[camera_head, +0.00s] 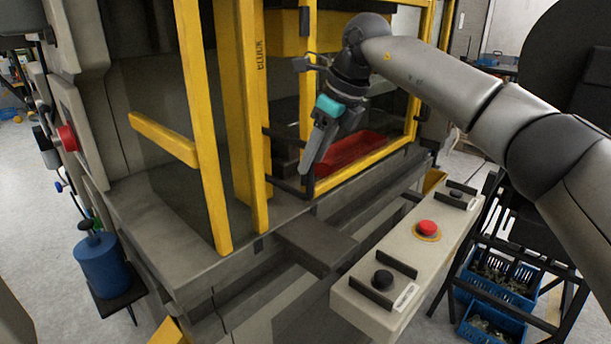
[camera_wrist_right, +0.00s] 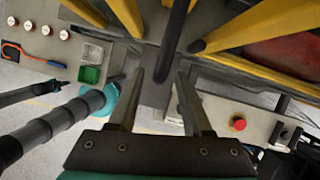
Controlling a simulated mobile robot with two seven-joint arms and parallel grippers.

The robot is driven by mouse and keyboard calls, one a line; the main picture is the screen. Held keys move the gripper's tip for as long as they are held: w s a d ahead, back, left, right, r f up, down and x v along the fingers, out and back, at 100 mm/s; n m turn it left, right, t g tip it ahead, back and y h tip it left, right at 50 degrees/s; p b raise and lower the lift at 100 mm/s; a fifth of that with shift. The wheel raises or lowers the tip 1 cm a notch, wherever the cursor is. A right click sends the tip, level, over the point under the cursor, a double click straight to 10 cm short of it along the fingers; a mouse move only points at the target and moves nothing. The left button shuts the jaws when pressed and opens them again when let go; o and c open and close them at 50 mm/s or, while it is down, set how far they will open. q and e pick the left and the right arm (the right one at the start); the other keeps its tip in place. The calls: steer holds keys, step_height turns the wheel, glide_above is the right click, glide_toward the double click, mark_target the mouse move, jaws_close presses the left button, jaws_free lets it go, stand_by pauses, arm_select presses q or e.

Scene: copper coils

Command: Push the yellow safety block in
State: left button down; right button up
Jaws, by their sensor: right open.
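A thick upright yellow bar (camera_head: 245,110) with dark lettering near its top, which I take for the safety block, stands at the machine's open front. My right gripper (camera_head: 309,163) points down to the right of this bar, in front of the opening. Its fingers are apart, and I see nothing clamped between them. In the right wrist view, the open fingers (camera_wrist_right: 160,76) straddle the lower end of a dark rod (camera_wrist_right: 176,40) in the picture; I cannot tell whether they touch it. A dark jointed piece with a teal end (camera_wrist_right: 108,100) may be my left arm; its fingers are unclear.
A grey control box (camera_head: 375,270) with a red button (camera_head: 427,229) stands in front of the machine. A dark ledge (camera_head: 315,245) juts out below the gripper. Yellow frame posts (camera_head: 203,120) flank the opening, with a red part (camera_head: 350,150) inside. Blue crates (camera_head: 490,325) are lower right.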

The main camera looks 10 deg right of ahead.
steer(key=v, duration=0.9)
